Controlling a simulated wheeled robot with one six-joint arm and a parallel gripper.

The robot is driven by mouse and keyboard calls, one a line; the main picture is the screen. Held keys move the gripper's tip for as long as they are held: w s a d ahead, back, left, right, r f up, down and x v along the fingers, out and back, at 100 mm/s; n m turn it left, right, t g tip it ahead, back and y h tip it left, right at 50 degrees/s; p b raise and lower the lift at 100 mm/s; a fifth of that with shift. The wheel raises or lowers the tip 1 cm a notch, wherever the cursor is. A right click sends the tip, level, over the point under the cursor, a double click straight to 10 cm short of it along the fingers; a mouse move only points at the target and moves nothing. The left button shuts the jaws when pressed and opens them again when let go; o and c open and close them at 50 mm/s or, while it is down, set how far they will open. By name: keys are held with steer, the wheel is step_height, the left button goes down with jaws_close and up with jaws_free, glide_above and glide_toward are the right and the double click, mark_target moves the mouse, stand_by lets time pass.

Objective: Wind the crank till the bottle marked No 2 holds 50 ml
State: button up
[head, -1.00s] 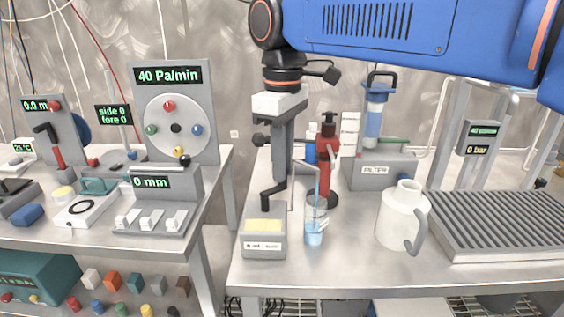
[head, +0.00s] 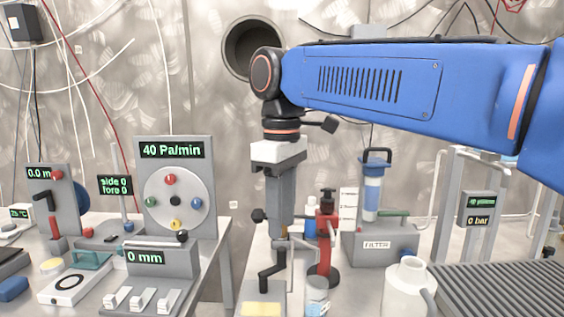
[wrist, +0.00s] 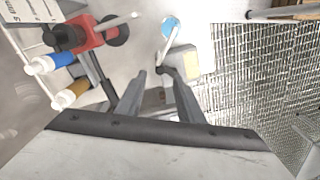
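The black crank (head: 271,277) rises from a small grey box with a cream top (head: 262,309) on the right bench. A clear bottle (head: 317,289) stands just right of it; its lower part is cut off, and no number or level is readable. In the wrist view, blue shows at the bottle (wrist: 170,26), beside the box (wrist: 186,60) and the crank's dark end (wrist: 163,71).
A red stand (head: 326,240) is close to the right of my gripper. A white jug (head: 404,290), a filter unit (head: 380,243) and a ribbed grey tray (head: 495,285) are farther right. A gap separates this bench from the left bench with its dial panel (head: 176,185).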

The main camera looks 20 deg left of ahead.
step_height(320, 180, up, 12)
stand_by(0.4)
stand_by(0.3)
